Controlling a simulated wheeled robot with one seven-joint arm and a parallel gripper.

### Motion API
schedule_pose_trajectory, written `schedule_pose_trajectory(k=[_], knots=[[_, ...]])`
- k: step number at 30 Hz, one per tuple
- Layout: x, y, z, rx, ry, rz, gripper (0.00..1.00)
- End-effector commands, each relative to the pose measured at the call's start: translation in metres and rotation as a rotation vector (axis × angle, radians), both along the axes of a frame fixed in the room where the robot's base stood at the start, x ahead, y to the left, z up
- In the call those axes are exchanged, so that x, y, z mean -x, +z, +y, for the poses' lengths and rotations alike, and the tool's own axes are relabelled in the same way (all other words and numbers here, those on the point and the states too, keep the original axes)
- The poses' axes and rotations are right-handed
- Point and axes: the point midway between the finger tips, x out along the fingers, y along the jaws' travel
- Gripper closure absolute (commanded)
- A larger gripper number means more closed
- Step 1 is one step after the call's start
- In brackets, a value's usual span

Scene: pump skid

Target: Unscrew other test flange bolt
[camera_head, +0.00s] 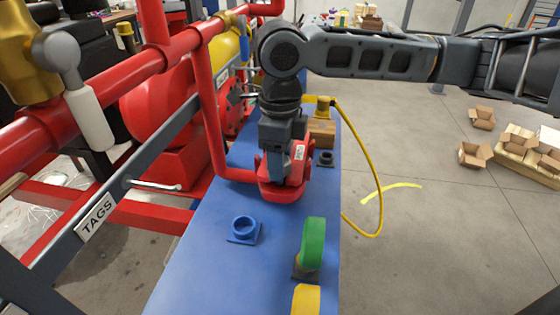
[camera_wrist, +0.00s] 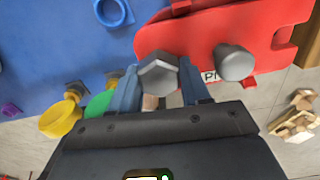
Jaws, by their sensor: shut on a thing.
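The red test flange (camera_head: 283,190) stands on the blue bench; in the wrist view its red plate (camera_wrist: 270,22) fills the upper right. A grey hex-headed bolt (camera_wrist: 158,73) sits at the plate's lower left edge, between the two fingers of my gripper (camera_wrist: 160,82). My gripper is shut on this bolt. A second grey bolt (camera_wrist: 235,62), with a rounded head, stands on the plate to the right, apart from the fingers. In the head view my gripper (camera_head: 283,172) points down at the flange and hides its bolts.
The blue bench (camera_head: 195,270) carries a blue ring holder (camera_head: 243,229), a green piece (camera_head: 313,243) and a yellow piece (camera_head: 306,300). Red pipes (camera_head: 212,110) rise close at the left. A yellow hose (camera_head: 378,190) hangs over the right edge. Open floor lies beyond.

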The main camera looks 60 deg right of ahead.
Motion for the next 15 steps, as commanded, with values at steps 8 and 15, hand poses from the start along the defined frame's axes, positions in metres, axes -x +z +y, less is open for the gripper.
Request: schedule_pose_trajectory(k=[8,15], knots=[[0.0,0.0001,-0.0001,0.0,-0.003,0.0,0.35],[0.0001,0.0,-0.0001,0.0,-0.004,0.0,0.24]])
